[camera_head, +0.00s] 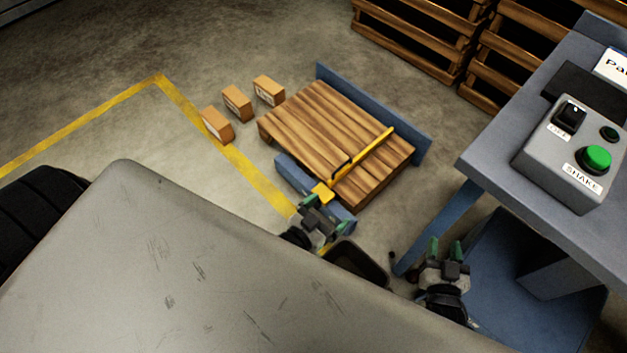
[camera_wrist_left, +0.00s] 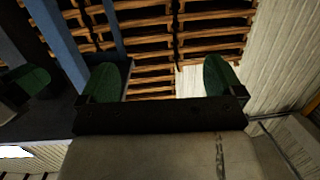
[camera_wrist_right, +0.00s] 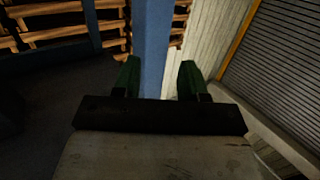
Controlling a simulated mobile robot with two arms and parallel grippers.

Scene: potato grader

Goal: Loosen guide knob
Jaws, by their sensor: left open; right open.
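A yellow guide bar (camera_head: 366,155) lies across a slatted wooden deck (camera_head: 330,125) between two blue side rails. A small yellow block (camera_head: 322,192), which looks like the guide knob, sits at the bar's near end by the near blue rail (camera_head: 293,174). My left gripper (camera_head: 325,214) is open, just below the block in the head view; I cannot tell whether it touches it. In the left wrist view its fingers (camera_wrist_left: 162,78) are apart with nothing held. My right gripper (camera_head: 445,250) is open and empty, right of the deck, and its fingers show in the right wrist view (camera_wrist_right: 158,78).
A grey control box (camera_head: 560,160) with a green SHAKE button (camera_head: 597,159) stands on a blue-grey table (camera_head: 487,150) at right. Several small cartons lie left of the deck, including one carton (camera_head: 217,126). Wooden pallets (camera_head: 410,38) stand behind. A dark bin (camera_head: 357,264) lies between my grippers.

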